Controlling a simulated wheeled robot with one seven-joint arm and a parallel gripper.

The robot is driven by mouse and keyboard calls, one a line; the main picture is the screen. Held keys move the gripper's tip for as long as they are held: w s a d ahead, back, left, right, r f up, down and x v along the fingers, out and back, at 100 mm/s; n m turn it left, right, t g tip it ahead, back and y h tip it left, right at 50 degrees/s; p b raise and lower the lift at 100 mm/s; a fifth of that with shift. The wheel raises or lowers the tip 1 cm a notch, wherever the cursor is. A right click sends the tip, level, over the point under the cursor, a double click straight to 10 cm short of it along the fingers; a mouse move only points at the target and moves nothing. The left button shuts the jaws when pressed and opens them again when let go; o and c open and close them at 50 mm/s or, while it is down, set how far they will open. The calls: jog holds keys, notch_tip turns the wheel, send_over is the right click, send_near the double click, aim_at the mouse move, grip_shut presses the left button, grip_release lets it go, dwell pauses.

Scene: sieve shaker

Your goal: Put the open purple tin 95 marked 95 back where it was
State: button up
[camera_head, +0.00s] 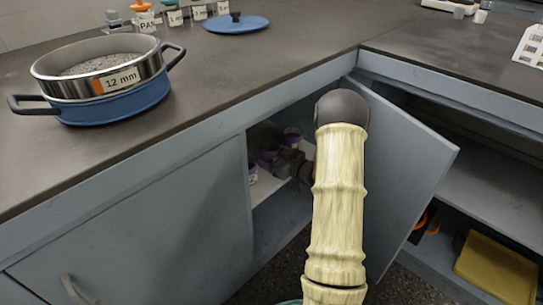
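My gripper (283,162) is inside the open cabinet under the counter, small and dark in the shade. My pale arm reaches in past the open door and hides part of the opening. Purple tins stand on the white shelf (266,187) in there: one purple tin (292,134) is behind my gripper, and another purple tin (252,172) is at the left edge of the opening. More purple shows close beside my gripper's left side. I cannot read the number 95 on any tin. I cannot tell whether my gripper holds a tin.
The cabinet door (405,165) stands open right of my arm. A sieve marked 12 mm (115,82) sits in a blue pan (110,107) on the counter. A blue lid (235,25) and labelled jars (175,15) are farther back. A yellow box (495,268) is low at right.

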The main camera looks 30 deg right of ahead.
jog(key=shift+s+r, duration=0.1)
jog(key=shift+r, duration=0.1)
jog(key=p+v, duration=0.5)
jog(key=v, duration=0.7)
jog(key=shift+f, duration=0.1)
